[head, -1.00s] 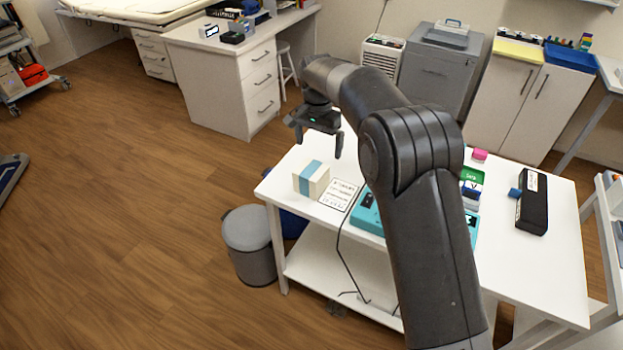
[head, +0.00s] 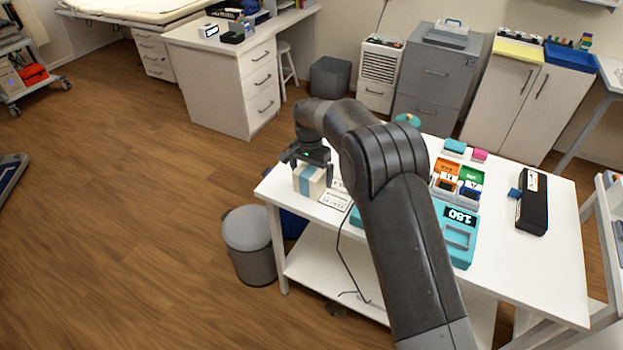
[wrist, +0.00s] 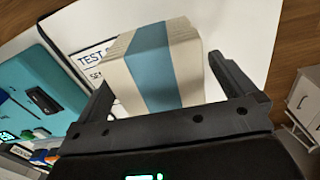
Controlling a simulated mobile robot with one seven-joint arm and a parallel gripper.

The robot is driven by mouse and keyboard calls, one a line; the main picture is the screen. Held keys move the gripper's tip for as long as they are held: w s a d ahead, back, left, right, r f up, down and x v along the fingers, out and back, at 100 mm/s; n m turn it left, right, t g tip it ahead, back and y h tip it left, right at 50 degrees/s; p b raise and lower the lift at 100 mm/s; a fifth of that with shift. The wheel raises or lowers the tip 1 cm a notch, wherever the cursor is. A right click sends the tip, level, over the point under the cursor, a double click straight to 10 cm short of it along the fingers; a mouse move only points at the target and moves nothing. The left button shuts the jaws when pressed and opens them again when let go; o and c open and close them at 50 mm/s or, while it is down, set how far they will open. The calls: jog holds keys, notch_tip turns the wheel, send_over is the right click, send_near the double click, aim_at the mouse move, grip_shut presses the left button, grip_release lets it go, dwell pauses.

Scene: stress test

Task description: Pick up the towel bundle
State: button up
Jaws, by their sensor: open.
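The towel bundle (head: 309,181) is a cream block with a blue band around it, on the left end of the white table (head: 535,262). In the wrist view my gripper (wrist: 170,92) is open. Whether either finger touches the bundle cannot be told.
A printed card (head: 336,195) lies right beside the bundle. A teal device (head: 462,232) and several colored boxes stand farther right, with a black case (head: 532,203) beyond them. A grey bin (head: 248,240) stands on the floor by the table's left end.

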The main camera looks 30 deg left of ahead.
jog(key=shift+f, duration=0.6)
jog(key=shift+c, duration=0.3)
jog(key=c, duration=1)
jog(key=shift+r, duration=0.1)
